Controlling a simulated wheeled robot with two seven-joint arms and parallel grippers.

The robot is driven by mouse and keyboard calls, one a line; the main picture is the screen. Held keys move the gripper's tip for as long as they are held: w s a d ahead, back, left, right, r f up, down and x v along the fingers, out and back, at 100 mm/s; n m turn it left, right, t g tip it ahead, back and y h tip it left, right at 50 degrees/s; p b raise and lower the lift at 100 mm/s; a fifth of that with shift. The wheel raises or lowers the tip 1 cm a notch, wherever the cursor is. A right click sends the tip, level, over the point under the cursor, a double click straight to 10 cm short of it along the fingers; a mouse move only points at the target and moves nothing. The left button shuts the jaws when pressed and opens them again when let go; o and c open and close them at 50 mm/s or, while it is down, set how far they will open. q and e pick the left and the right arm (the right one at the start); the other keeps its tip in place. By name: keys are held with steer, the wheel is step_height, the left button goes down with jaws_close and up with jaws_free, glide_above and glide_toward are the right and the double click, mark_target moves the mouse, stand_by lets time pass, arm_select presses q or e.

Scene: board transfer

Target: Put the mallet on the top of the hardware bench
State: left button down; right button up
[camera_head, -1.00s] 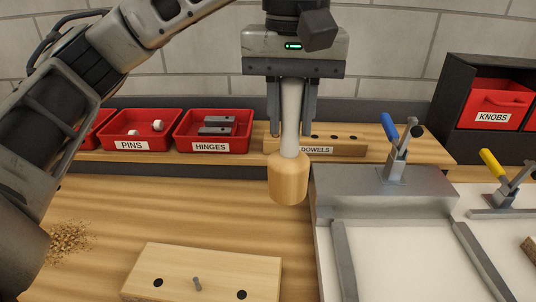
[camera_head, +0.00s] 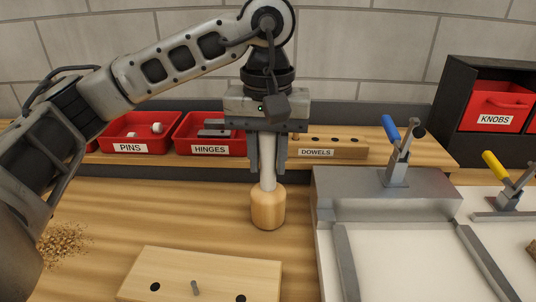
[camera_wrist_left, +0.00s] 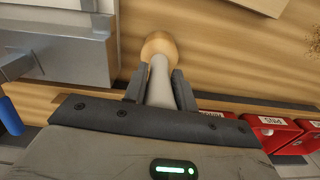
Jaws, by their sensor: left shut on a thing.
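The mallet (camera_head: 268,206) has a pale grey handle and a wooden head. It hangs upright, head down, over the wooden bench top (camera_head: 200,215). My left gripper (camera_head: 267,175) is shut on the handle from above. I cannot tell whether the head touches the bench. In the left wrist view the mallet (camera_wrist_left: 159,47) also shows, its handle between the fingers of my left gripper (camera_wrist_left: 157,85). My right gripper is not in view.
A drilled wooden block (camera_head: 205,272) lies at the front. A metal clamp fixture (camera_head: 385,195) stands to the right. Red bins of pins (camera_head: 130,147) and hinges (camera_head: 209,149) and a dowel block (camera_head: 345,150) line the back shelf. Shavings (camera_head: 62,243) lie at left.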

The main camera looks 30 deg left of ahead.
arm_select(q)
steer(key=shift+f, duration=0.2)
steer(key=c, duration=1.1)
jaws_free()
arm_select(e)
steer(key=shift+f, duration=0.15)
arm_select(q)
steer(key=shift+r, duration=0.45)
step_height(320, 180, up, 11)
steer(key=p, duration=0.2)
steer(key=shift+p, duration=0.35)
steer(key=shift+r, duration=0.3)
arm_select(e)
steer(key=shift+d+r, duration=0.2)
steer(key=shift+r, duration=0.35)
